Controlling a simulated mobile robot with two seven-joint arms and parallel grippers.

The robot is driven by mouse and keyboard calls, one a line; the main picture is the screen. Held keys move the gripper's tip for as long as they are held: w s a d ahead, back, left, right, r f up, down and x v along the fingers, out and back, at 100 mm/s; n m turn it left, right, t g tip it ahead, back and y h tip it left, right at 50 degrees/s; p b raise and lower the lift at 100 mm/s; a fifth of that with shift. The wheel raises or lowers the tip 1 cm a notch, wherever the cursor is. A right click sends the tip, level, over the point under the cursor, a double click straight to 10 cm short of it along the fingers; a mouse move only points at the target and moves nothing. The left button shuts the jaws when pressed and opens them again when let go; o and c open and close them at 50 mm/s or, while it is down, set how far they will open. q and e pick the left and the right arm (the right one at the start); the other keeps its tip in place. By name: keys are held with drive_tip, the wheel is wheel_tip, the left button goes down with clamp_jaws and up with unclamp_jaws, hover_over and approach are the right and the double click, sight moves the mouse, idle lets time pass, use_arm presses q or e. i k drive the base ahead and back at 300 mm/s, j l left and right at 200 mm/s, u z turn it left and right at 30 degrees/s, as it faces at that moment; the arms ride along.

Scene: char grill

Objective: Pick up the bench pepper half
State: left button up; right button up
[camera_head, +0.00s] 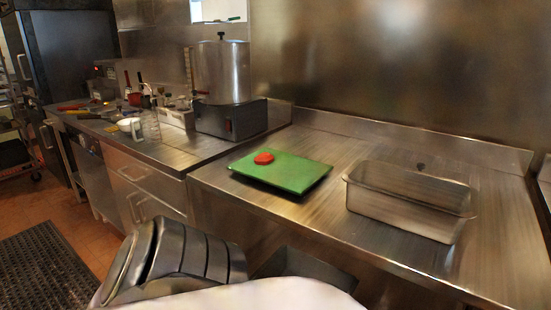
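A small red pepper half (264,158) lies on a green cutting board (300,178) near the board's far left part. The board lies flat on the steel bench (320,218). Neither of my grippers can be made out; only dark ribbed and white parts, probably my own arm and body, show along the bottom edge. Nothing visible touches the pepper half.
An open steel pan (405,205) stands on the bench right of the board. A large pot (222,72) stands on a dark burner (231,120) at the back left. The left counter holds a white bowl (129,125), bottles and utensils. A steel wall closes off the back.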

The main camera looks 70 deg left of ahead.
sight(264, 158)
drive_tip(key=u, duration=2.35)
drive_tip(key=i+j+z, duration=0.55)
